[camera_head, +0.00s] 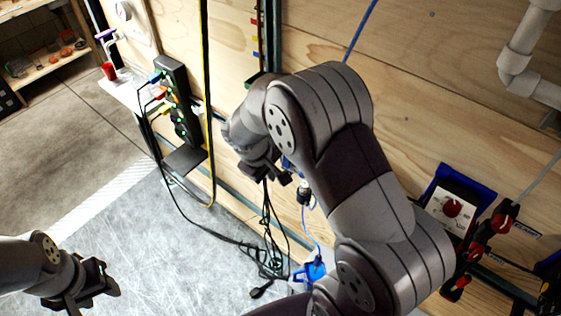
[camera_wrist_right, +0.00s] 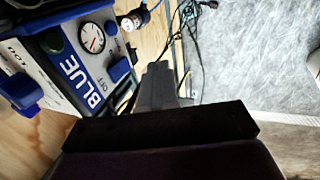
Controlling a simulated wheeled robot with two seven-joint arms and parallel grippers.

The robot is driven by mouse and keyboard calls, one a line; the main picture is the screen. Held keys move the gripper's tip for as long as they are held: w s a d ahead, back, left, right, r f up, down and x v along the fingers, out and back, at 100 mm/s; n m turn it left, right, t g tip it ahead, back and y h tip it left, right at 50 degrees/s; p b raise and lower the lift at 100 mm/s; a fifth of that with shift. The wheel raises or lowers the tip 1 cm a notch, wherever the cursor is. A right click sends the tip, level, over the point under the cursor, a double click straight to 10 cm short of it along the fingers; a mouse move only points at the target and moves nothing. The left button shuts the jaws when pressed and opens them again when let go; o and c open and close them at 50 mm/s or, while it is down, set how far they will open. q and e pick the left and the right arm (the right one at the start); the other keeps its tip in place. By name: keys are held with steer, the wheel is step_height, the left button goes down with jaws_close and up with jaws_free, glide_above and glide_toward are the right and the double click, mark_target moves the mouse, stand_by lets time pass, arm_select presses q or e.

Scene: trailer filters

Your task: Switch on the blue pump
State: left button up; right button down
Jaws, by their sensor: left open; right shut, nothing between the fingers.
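The blue pump (camera_wrist_right: 62,75) shows in the right wrist view, with "BLUE" lettering, a round gauge (camera_wrist_right: 92,38) and a blue knob (camera_wrist_right: 118,70) beside the word OFF. In the head view my right arm hides most of it. My right gripper (camera_head: 268,172) is shut and empty in front of the wall. In the wrist view its closed fingers (camera_wrist_right: 158,85) appear just right of the knob; I cannot tell whether they touch it. Another blue knob (camera_wrist_right: 24,93) sits at the pump's left side. My left gripper (camera_head: 98,285) is open and empty at the lower left.
A black power strip (camera_head: 180,105) with plugs is mounted on the wooden wall. Black cables (camera_head: 268,245) hang down to the grey surface, near a blue piece (camera_head: 312,270). A panel with a red knob (camera_head: 452,207) is at right. The lower-left grey surface is mostly clear.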

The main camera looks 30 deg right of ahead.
steer(key=d, duration=0.1)
steer(key=w+d+f+p, duration=0.1)
steer(key=d, duration=0.2)
steer(key=shift+w+f+p, duration=0.25)
steer(key=shift+w+p, duration=0.1)
steer(key=shift+p, duration=0.05)
steer(key=shift+a, duration=0.1)
